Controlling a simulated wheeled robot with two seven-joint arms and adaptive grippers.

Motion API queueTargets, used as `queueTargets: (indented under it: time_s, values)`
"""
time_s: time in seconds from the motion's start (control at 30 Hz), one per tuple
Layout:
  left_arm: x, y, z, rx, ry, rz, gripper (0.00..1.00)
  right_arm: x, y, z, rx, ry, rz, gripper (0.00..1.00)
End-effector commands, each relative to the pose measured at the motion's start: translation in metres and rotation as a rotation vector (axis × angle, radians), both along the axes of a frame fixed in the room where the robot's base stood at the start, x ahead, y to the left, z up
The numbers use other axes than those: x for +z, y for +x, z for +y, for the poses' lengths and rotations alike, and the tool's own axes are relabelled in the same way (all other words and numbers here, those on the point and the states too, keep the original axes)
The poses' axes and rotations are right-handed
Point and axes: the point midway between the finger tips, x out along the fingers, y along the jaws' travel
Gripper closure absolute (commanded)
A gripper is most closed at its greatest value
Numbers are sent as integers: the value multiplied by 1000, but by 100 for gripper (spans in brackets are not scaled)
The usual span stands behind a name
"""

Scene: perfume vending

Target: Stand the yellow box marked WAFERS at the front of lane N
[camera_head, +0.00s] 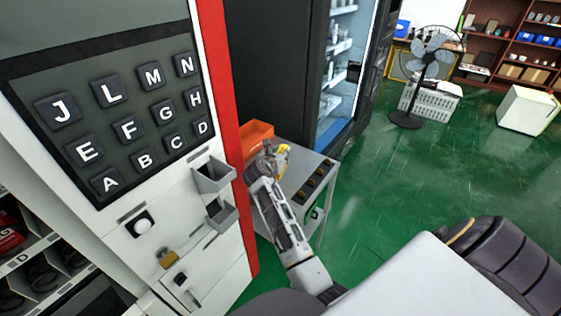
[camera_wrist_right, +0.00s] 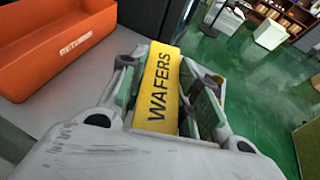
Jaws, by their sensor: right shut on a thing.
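The yellow box marked WAFERS (camera_wrist_right: 158,92) is between the fingers of my right gripper (camera_wrist_right: 166,88), which is shut on it; the lettering faces the wrist camera. In the head view the right gripper (camera_head: 270,156) is over the grey cart, with a bit of the yellow box (camera_head: 284,150) showing past it. I cannot tell whether the box touches the cart top. The N key (camera_head: 184,65) is on the vending machine's keypad. Lane N itself is not visible. My left gripper is out of view.
An orange bin (camera_head: 256,136) stands on the cart (camera_head: 303,172), just left of the gripper. The machine's red edge (camera_head: 228,110) is close by on the left. Shelves with lane label D (camera_head: 18,259) show at lower left. Green floor is open to the right, with a fan (camera_head: 428,70) behind.

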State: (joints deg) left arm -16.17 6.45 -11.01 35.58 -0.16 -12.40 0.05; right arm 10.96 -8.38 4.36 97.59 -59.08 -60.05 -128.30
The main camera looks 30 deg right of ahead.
Motion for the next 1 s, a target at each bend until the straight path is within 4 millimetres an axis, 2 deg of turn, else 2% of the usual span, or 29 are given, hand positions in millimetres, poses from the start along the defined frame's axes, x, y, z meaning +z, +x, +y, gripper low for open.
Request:
queueTargets:
  time_s: [0.1, 0.33, 1.0]
  values:
    - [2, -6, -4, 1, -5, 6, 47, 20, 0, 0, 0, 0, -3, 95]
    - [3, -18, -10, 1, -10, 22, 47, 42, 0, -1, 0, -1, -2, 95]
    - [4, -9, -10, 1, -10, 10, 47, 47, 0, 0, 0, -1, -1, 95]
